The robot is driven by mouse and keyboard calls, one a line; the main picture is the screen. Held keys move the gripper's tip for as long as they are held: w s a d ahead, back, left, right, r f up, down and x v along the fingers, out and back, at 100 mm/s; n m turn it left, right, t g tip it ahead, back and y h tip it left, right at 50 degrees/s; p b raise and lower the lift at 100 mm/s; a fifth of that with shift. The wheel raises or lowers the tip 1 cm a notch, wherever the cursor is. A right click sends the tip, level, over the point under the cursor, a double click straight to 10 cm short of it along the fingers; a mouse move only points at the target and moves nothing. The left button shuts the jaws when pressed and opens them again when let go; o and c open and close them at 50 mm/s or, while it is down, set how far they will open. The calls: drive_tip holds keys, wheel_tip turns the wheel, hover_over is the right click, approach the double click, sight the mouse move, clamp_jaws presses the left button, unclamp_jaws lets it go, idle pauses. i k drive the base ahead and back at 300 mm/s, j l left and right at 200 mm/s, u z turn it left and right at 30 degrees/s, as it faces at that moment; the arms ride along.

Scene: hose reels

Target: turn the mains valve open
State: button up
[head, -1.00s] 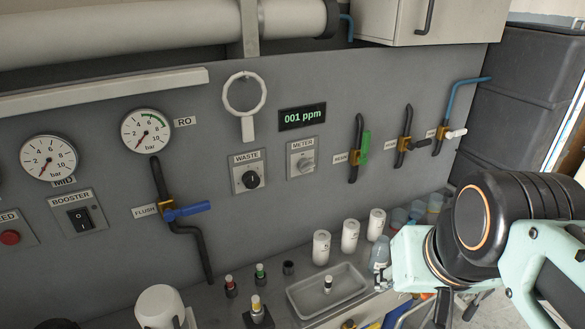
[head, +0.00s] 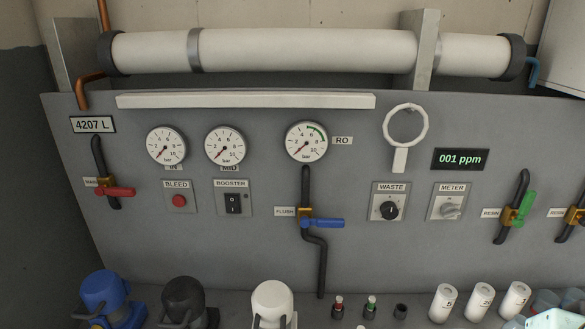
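A valve with a red lever (head: 117,191) sits on a black vertical pipe (head: 98,155) at the far left of the grey panel in the head view. Its lever points right, across the pipe. A small label (head: 90,182) beside it is too small to read for certain; no other valve in view is clearly marked mains. My gripper is not in view. Only a pale piece of my arm shows at the bottom right corner, far from the red lever.
A blue-lever flush valve (head: 325,223) sits mid-panel, and a green-lever resin valve (head: 524,208) at right. Gauges, a bleed button (head: 179,201) and a booster switch (head: 232,203) lie between. Blue (head: 106,290), black (head: 184,298) and white (head: 272,300) housings stand below.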

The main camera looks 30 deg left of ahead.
sight(112, 191)
drive_tip(key=u, duration=2.3)
